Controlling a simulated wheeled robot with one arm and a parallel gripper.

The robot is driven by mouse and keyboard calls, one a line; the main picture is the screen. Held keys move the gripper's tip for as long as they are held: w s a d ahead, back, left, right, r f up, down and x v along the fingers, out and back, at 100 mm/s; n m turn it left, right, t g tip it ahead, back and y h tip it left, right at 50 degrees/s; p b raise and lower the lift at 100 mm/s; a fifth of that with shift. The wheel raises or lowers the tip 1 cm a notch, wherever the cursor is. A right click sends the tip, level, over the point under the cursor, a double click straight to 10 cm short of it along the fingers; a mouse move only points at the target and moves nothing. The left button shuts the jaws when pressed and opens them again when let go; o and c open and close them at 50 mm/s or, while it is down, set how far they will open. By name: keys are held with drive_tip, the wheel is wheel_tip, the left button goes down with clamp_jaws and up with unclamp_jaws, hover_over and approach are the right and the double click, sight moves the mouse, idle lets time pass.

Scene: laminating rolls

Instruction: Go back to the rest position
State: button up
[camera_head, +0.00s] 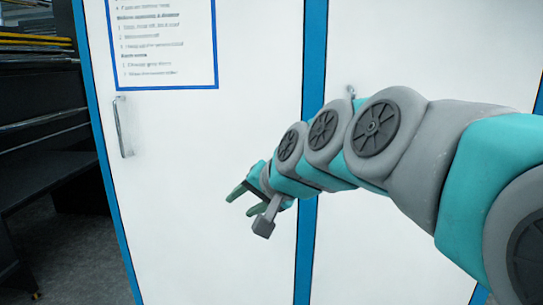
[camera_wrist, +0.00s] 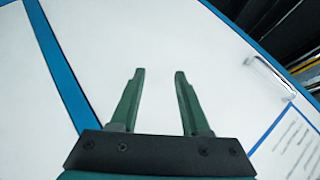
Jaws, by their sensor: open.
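My gripper (camera_head: 240,201) is stretched out in front of white cabinet doors with blue edges. Its two green fingers are apart and hold nothing, as the wrist view (camera_wrist: 159,75) also shows. The left door (camera_head: 210,140) fills the middle of the head view and carries a silver handle (camera_head: 122,127) near its left edge. The handle also shows at the upper right of the wrist view (camera_wrist: 270,78). My gripper is to the right of the handle and apart from it. The right door (camera_head: 430,60) is partly hidden behind my arm. Both doors look shut.
A notice with a blue border (camera_head: 150,45) is on the left door above the handle. A dark shelf rack (camera_head: 40,120) with long yellow items (camera_head: 35,40) stands at the far left. Grey floor (camera_head: 75,250) shows at the lower left. Blue strips frame the doors.

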drive_tip(key=s+d+f+n+g+h+p, duration=0.1)
drive_tip(key=s+d+f+g+h, duration=0.1)
drive_tip(key=s+d+f, duration=0.4)
drive_tip(key=s+d+f+n+g+h+p, duration=0.1)
drive_tip(key=s+d+f+g, duration=0.3)
drive_tip(key=s, duration=0.9)
drive_tip(key=s+d+f+n+g+h+p, duration=0.1)
drive_tip(key=s+d+f+g+h, duration=0.2)
drive_tip(key=s+d+f, duration=0.7)
drive_tip(key=shift+s+f+g+h, duration=0.3)
drive_tip(key=shift+f, duration=0.25)
